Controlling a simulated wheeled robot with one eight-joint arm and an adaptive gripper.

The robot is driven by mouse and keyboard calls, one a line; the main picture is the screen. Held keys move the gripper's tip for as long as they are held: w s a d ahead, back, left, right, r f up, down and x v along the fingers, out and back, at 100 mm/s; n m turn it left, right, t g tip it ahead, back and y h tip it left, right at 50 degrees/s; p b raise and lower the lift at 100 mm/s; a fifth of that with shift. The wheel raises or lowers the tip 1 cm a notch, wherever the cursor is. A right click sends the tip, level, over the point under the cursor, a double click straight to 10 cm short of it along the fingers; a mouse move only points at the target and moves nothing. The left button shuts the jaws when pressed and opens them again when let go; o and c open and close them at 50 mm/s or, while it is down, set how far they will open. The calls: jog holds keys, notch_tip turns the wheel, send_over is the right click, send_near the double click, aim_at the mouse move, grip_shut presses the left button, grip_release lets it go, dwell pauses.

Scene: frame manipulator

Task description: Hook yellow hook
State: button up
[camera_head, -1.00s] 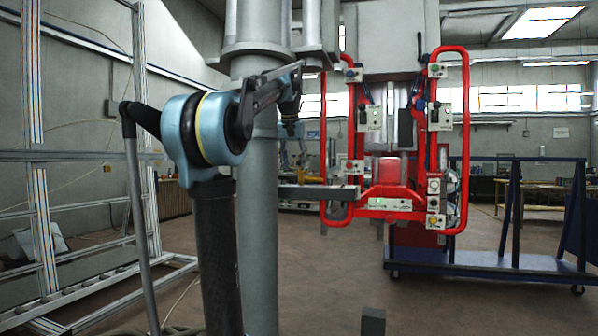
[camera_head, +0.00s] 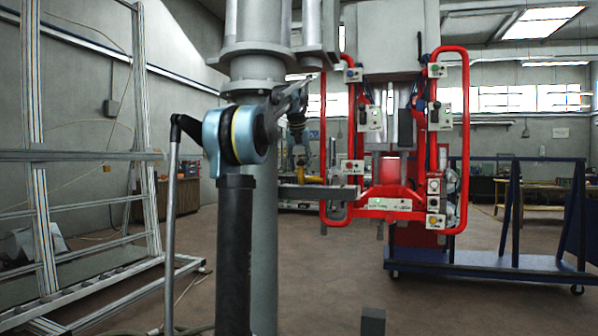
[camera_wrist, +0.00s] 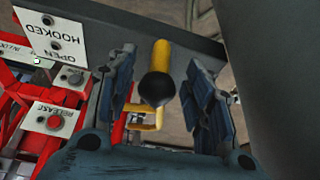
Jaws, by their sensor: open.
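In the wrist view the yellow hook (camera_wrist: 161,56) shows as a yellow bar with a dark round end facing the camera. A thinner bent yellow part shows below and to its left. My gripper (camera_wrist: 162,62) is open, with one finger on each side of the yellow bar and visible gaps on both sides. Whether the bar lies at fingertip depth or beyond, I cannot tell.
A white "HOOKED"/"OPEN" sign (camera_wrist: 58,30) and a "RELEASE" plate with a red button (camera_wrist: 54,122) are left of my gripper. The red manipulator frame (camera_head: 466,150) stands ahead. A blue cart (camera_head: 480,262) is at right, a metal rack (camera_head: 38,180) at left.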

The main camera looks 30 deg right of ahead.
jog(key=shift+w+d+f, duration=0.2)
jog(key=shift+f, duration=0.45)
jog(key=shift+c, duration=0.4)
grip_shut()
